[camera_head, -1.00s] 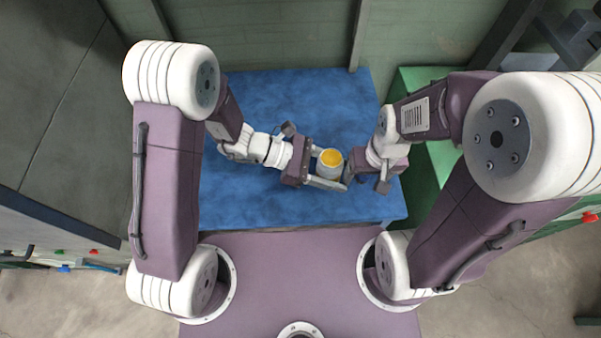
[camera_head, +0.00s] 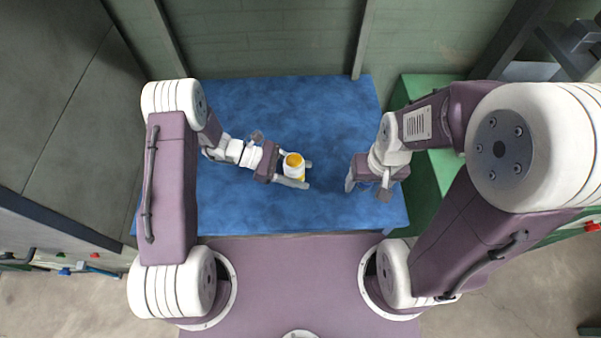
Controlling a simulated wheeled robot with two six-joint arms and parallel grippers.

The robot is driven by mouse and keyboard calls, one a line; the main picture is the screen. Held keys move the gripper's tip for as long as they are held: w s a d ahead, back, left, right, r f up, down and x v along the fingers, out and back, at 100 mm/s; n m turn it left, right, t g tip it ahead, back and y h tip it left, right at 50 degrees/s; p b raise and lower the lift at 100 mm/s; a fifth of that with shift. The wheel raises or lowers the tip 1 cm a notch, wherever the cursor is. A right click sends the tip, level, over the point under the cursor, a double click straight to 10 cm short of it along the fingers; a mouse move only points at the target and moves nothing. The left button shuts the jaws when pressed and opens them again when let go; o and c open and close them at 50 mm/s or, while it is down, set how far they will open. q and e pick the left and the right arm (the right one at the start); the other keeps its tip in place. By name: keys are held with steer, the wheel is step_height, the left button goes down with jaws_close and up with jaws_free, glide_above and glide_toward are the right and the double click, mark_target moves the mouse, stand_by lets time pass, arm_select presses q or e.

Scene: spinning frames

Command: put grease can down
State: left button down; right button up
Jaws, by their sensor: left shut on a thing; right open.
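The grease can (camera_head: 293,168) is a small white can with yellow-orange grease showing in its open top. It is near the middle of the blue table (camera_head: 270,110). My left gripper (camera_head: 300,174) is shut on the can, with its fingers on either side of it. The can looks upright; I cannot tell whether its base touches the table. My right gripper (camera_head: 362,184) is open and empty, to the right of the can and apart from it.
The blue table top is bare behind and in front of the can. A green block or bench (camera_head: 425,190) stands against the table's right side. A green wall (camera_head: 260,40) rises behind the table.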

arm_select(q)
steer(key=shift+w+f, duration=0.1)
steer(key=shift+f, duration=0.2)
steer(key=shift+f, duration=0.2)
steer(key=c, duration=0.6)
jaws_free()
steer(key=shift+o, duration=0.2)
